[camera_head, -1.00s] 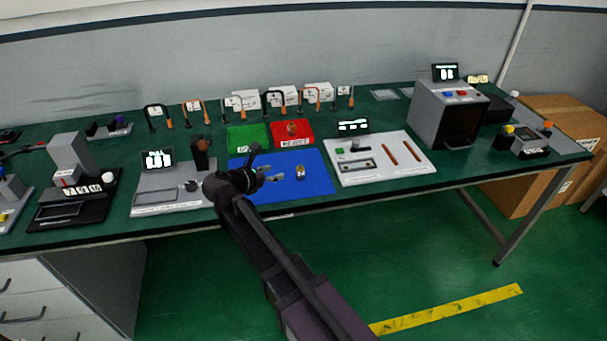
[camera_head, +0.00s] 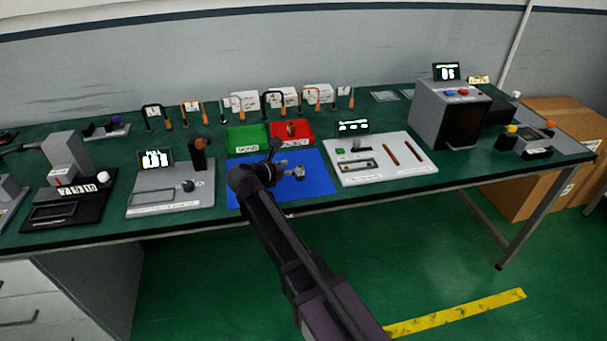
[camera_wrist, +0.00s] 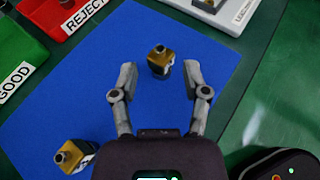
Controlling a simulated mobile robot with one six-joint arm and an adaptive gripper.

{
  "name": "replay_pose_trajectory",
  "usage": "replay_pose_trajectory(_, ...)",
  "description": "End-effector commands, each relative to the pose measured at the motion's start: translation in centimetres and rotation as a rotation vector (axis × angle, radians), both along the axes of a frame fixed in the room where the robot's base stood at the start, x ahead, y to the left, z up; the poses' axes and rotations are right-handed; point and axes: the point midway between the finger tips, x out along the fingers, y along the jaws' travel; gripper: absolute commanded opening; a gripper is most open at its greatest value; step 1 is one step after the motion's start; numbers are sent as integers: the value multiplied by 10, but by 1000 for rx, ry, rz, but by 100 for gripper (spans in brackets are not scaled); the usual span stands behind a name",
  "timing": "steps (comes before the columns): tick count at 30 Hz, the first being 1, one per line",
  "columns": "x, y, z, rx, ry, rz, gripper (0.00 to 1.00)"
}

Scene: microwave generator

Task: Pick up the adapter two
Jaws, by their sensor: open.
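A brass-and-dark adapter (camera_wrist: 159,62) stands on the blue mat (camera_wrist: 100,100) in the wrist view, between the fingertips of my gripper (camera_wrist: 160,76). The fingers are spread, with a gap on both sides of it. A second similar adapter (camera_wrist: 75,156) is on the mat at lower left, partly cut off by my gripper body. I cannot read any number on either, so which is adapter two is unclear. In the head view my gripper (camera_head: 290,168) is low over the blue mat (camera_head: 318,184) and mostly hides the adapters.
The red REJECT bin (camera_head: 304,139), holding a brass part, and the green GOOD bin (camera_head: 238,138) stand behind the mat. A white panel (camera_head: 360,176) is at right and a grey device (camera_head: 142,200) at left. Bare mat lies right of the gripper.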

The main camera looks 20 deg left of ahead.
Motion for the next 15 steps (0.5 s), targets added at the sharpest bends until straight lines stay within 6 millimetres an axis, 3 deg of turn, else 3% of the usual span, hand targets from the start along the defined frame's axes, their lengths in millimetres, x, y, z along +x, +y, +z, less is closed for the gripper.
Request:
replay_pose_trajectory(5, 4, -1, -3, 0, 0, -1, 60)
replay_pose_trajectory(15, 36, -12, -18, 1, 0, -1, 60)
